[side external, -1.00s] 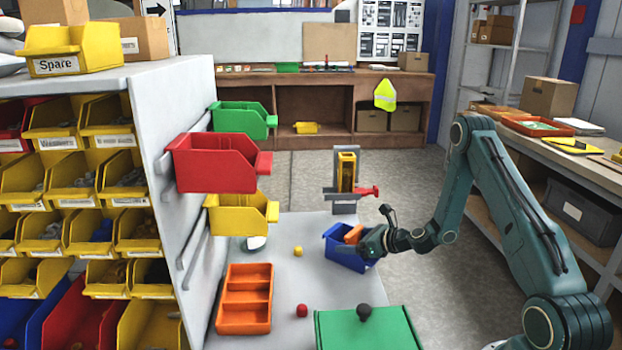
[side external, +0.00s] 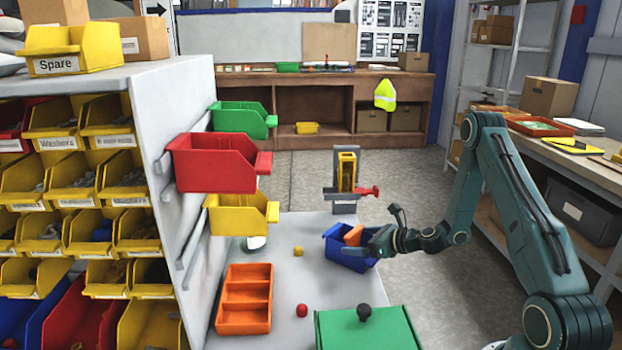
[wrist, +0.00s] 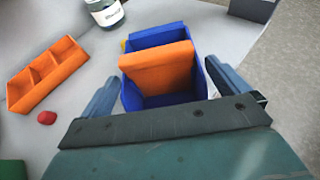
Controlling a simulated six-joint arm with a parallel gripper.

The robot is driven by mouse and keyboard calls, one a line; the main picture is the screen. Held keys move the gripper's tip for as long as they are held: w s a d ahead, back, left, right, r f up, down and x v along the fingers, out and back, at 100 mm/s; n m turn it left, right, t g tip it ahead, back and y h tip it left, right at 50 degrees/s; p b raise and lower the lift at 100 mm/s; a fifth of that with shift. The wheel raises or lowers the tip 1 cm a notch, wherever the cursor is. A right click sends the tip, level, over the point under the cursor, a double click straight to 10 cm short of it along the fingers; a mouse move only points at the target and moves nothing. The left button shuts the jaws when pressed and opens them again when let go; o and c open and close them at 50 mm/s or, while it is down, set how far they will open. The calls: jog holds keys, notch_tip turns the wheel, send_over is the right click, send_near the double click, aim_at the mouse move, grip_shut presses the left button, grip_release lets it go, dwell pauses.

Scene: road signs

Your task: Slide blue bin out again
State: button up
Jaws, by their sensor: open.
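The blue bin (side external: 345,260) stands upright on the grey worktop, near its right edge, with an orange piece (side external: 353,235) tilted inside it. The wrist view shows the bin (wrist: 160,39) straight ahead, with the orange piece (wrist: 158,68) across its middle. My gripper (side external: 380,241) is at the bin's right end in the side view. In the wrist view my gripper (wrist: 164,72) is open, with one finger on each side of the bin's near end. I cannot tell whether either finger touches the bin.
An orange divided tray (side external: 244,325), a red ball (side external: 302,310), a yellow ball (side external: 298,251) and a green box with a dark knob (side external: 365,330) are on the worktop. A yellow fixture with a red handle (side external: 347,172) stands behind the bin. Wall bins hang at left.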

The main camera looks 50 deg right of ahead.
jog(key=v, duration=0.9)
jog(key=shift+s, duration=0.15)
jog(key=shift+r, duration=0.1)
jog(key=s+a+r+n+g+y, duration=0.1)
jog(key=a+r+n+g+y, duration=0.15)
jog(key=a+r+n, duration=0.55)
jog(key=a+r+n+g+y, duration=0.1)
jog(key=a+r+n+g, duration=0.25)
jog(key=a+n, duration=0.75)
jog(key=s+a+r+n+g+h, duration=0.1)
jog(key=s+r+n+h, duration=0.1)
jog(key=s+r+n, duration=0.3)
jog(key=s+a+r+n+h, duration=0.2)
jog(key=s+r+n, duration=0.4)
jog(key=s+n, duration=0.5)
jog(key=shift+s+r+g, duration=0.3)
jog(key=shift+s+g, duration=0.1)
jog(key=shift+s, duration=0.7)
